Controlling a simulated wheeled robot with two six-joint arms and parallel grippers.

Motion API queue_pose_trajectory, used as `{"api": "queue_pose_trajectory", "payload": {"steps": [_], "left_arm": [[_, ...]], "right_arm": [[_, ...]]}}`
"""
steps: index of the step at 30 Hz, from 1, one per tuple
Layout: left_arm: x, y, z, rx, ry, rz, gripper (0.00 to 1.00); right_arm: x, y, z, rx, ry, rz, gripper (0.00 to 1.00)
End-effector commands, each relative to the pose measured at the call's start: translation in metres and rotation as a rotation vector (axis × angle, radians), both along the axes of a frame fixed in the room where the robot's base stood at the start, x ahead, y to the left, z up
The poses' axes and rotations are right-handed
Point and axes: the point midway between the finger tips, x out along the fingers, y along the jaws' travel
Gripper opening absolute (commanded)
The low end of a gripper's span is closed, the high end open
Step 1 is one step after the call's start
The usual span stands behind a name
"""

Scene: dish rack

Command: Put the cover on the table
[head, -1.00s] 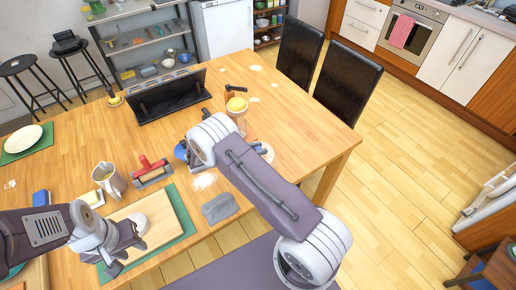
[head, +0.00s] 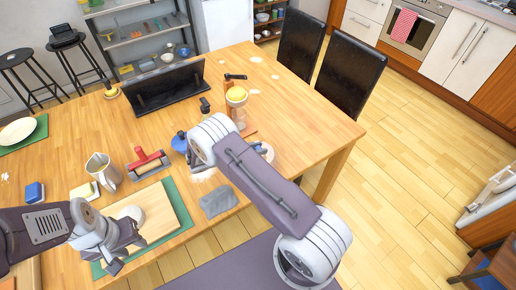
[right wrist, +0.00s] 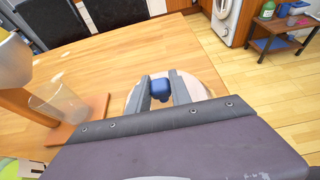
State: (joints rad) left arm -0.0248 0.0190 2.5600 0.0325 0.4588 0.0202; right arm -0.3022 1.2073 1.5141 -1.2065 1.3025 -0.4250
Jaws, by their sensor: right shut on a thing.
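In the right wrist view my right gripper (right wrist: 160,90) is shut on a small blue knob (right wrist: 160,86). A pale round disc (right wrist: 205,88) shows beneath and around the fingers; the knob and disc look like the cover. I cannot tell whether the disc touches the wooden table (head: 270,95). In the head view my right forearm hides the gripper, and only the disc's edge (head: 268,153) shows beside it. My left gripper (head: 128,254) looks open and empty at the front of the cutting board (head: 165,210).
A glass on a wooden stand (right wrist: 60,105) is close left of the right gripper in the wrist view.

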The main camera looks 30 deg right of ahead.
Motion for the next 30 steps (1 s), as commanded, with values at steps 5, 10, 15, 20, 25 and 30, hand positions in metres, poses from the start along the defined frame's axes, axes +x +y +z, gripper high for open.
{"api": "queue_pose_trajectory", "payload": {"steps": [5, 10, 15, 20, 25, 30], "left_arm": [[0.0, 0.0, -0.0021, 0.0, 0.0, 0.0, 0.36], [0.0, 0.0, -0.0022, 0.0, 0.0, 0.0, 0.36], [0.0, 0.0, -0.004, 0.0, 0.0, 0.0, 0.36], [-0.0001, 0.0, -0.0061, 0.0, 0.0, 0.0, 0.36], [0.0, 0.0, -0.0059, 0.0, 0.0, 0.0, 0.36], [0.0, 0.0, -0.0059, 0.0, 0.0, 0.0, 0.36]], "right_arm": [[0.0002, 0.0, -0.0024, 0.0, 0.0, 0.0, 0.0], [0.0001, 0.0, -0.0025, 0.0, 0.0, 0.0, 0.0], [0.0, 0.0, -0.0047, -0.001, 0.0, 0.0, 0.0], [0.0001, -0.0001, -0.0072, -0.001, 0.0, 0.0, 0.0], [0.0, -0.0001, -0.0072, 0.0, 0.0, 0.0, 0.51], [0.0, 0.0, -0.0073, 0.0, 0.0, 0.0, 0.51]]}}
